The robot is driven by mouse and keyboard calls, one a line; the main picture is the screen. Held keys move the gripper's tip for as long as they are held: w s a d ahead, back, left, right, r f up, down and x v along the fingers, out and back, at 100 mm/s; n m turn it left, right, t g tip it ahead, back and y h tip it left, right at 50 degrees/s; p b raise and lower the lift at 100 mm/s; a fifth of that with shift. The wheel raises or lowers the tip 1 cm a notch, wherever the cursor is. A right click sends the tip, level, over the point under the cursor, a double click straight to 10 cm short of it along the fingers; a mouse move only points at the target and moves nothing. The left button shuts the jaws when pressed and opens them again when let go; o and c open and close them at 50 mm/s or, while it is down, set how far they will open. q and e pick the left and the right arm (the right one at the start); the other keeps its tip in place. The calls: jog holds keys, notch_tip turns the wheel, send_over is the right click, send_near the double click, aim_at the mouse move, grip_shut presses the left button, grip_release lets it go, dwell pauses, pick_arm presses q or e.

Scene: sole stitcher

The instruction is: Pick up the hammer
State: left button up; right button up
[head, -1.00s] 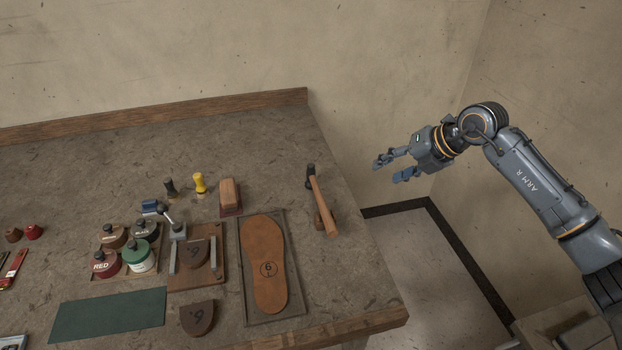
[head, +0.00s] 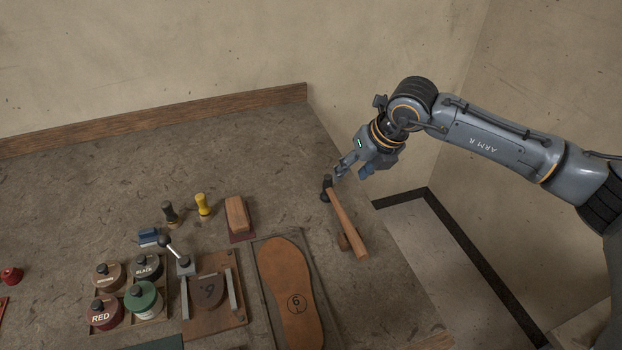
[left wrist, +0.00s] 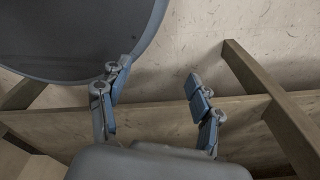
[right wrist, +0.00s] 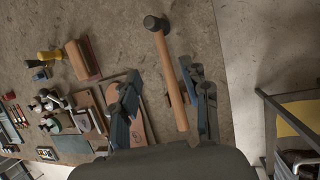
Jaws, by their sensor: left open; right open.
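The hammer (head: 347,221) has a dark head and a brown wooden handle, and lies near the right edge of the workbench, its handle by a small wooden rest (head: 344,241). My right gripper (head: 350,172) is open just above and beside the hammer's head in the head view. In the right wrist view the hammer handle (right wrist: 172,85) runs between the open fingers of the right gripper (right wrist: 160,100), with the head beyond them; I cannot tell whether they touch it. My left gripper (left wrist: 155,95) is open and empty in the left wrist view, and is not in the head view.
Left of the hammer are a sole (head: 291,290) in a tray, a brush-like wooden block (head: 237,214), a yellow-handled tool (head: 203,205) and several jars (head: 143,300). The bench's right edge drops to the floor. Wooden beams (left wrist: 250,110) stand near the left gripper.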

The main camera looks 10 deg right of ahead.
aim_at(334, 194)
jog(key=p+x, duration=0.1)
jog(key=x, duration=0.6)
jog(key=shift+f+p, duration=0.2)
jog(key=shift+p, duration=0.2)
jog(key=shift+w+a+f, duration=0.1)
jog(key=shift+w+f, duration=0.05)
jog(key=shift+f, duration=0.2)
jog(key=shift+w+f, duration=0.1)
jog(key=shift+f, duration=0.05)
jog(key=p+x, duration=0.2)
jog(key=x, duration=0.2)
jog(key=shift+f, duration=0.1)
jog(key=shift+w+f, duration=0.15)
jog(key=shift+f, duration=0.25)
pick_arm(q)
jog(key=r, duration=0.1)
jog(key=s+r, duration=0.1)
jog(key=r, duration=0.2)
jog(key=shift+s+d, duration=0.25)
jog(key=shift+d, duration=0.05)
pick_arm(e)
grip_shut()
